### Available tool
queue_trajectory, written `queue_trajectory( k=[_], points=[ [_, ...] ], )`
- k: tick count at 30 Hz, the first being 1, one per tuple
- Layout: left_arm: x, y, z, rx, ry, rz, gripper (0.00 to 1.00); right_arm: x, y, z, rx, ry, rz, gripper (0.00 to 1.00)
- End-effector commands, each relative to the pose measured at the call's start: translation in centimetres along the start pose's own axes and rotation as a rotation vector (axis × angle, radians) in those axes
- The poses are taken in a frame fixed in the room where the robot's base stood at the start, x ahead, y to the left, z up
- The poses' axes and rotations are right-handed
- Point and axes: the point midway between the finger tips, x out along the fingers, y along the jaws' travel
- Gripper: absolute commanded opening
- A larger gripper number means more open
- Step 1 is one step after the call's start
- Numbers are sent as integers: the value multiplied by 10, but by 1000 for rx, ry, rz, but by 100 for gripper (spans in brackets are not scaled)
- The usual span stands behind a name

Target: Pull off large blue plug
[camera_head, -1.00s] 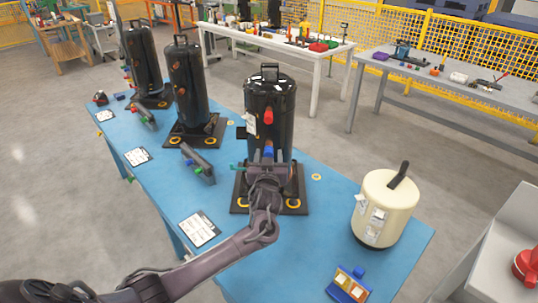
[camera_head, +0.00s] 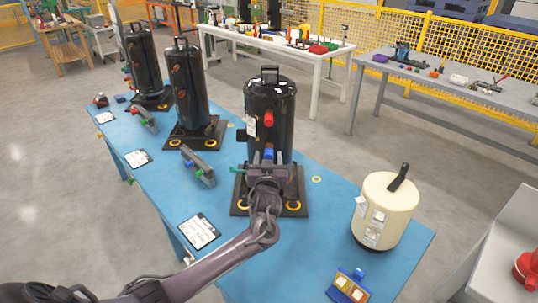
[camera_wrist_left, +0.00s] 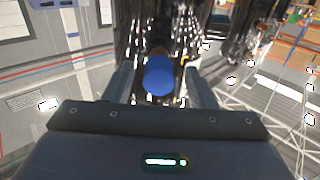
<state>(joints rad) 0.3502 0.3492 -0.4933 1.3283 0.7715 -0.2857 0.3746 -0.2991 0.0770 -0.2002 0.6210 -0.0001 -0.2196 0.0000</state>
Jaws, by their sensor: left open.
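The large blue plug (camera_head: 268,153) sticks out from the front of the nearest black compressor (camera_head: 270,110), below a red plug (camera_head: 268,119). In the left wrist view the blue plug (camera_wrist_left: 159,75) sits between the two fingers of my left gripper (camera_wrist_left: 160,85), with a visible gap on each side. My left gripper (camera_head: 267,172) is open, at the compressor's front just below the plug in the head view. The compressor stands upright on a dark base plate (camera_head: 240,208). My right gripper is not in view.
A cream tank (camera_head: 385,210) stands to the right on the blue table (camera_head: 300,250). A label sheet (camera_head: 198,231) lies at the table's left edge. A grey holder with small plugs (camera_head: 198,165) lies left of the compressor. Two more black compressors (camera_head: 188,90) stand further back.

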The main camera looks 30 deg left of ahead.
Motion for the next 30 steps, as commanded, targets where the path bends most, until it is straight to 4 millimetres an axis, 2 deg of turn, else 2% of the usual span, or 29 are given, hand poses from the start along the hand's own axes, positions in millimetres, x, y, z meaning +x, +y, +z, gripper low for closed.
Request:
queue_trajectory(
  k=[4, 15, 22, 30],
  points=[
    [0, 0, 0, 1, 0, 1, 50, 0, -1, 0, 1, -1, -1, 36],
    [0, 0, 0, 0, 0, 1, 1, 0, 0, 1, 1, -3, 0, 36],
    [-2, 0, 0, 0, 0, 1, 0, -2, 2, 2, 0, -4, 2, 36],
    [-14, 2, 0, 0, -3, 4, 0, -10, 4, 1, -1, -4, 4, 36]
  ],
)
